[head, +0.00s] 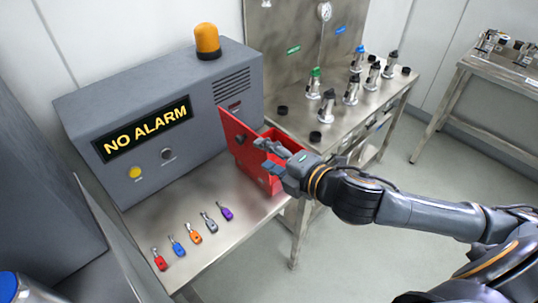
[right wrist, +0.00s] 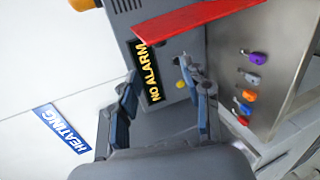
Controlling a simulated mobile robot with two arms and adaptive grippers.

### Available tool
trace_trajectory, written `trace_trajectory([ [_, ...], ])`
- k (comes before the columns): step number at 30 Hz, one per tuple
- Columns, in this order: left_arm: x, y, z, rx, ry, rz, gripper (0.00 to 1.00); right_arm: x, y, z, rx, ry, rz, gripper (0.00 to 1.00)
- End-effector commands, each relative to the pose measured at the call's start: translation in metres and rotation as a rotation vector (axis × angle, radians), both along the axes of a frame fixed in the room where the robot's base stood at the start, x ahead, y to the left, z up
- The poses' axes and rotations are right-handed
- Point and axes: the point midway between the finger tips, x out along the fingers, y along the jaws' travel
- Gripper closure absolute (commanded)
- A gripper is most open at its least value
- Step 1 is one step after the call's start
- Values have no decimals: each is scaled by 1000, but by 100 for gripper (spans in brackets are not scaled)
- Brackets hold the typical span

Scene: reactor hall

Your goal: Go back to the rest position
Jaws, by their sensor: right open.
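My right gripper (head: 266,158) is open at the red box (head: 268,180), whose red door (head: 238,140) stands open. In the head view its fingers overlap the box; I cannot tell whether they touch it. In the right wrist view the two fingers of my right gripper (right wrist: 165,100) are spread with nothing between them, and a red panel (right wrist: 195,17) crosses above them. My right arm reaches in from the right. My left gripper is not in view.
The grey alarm cabinet (head: 160,115), reading "NO ALARM", carries an orange beacon (head: 207,42). The floor at right is clear.

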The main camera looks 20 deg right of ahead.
Motion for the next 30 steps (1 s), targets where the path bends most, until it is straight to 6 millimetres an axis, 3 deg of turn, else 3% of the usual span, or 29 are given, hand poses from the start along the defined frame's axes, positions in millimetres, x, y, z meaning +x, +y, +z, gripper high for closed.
trace_trajectory([
  [17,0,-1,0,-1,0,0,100,-3,1,-7,49,32,-33,52],
  [20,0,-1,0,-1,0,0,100,-10,2,-26,168,119,-123,52],
  [23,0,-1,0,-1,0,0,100,-26,-1,-57,349,263,-284,52],
  [30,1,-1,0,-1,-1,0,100,-97,-16,-143,740,638,-779,52],
])
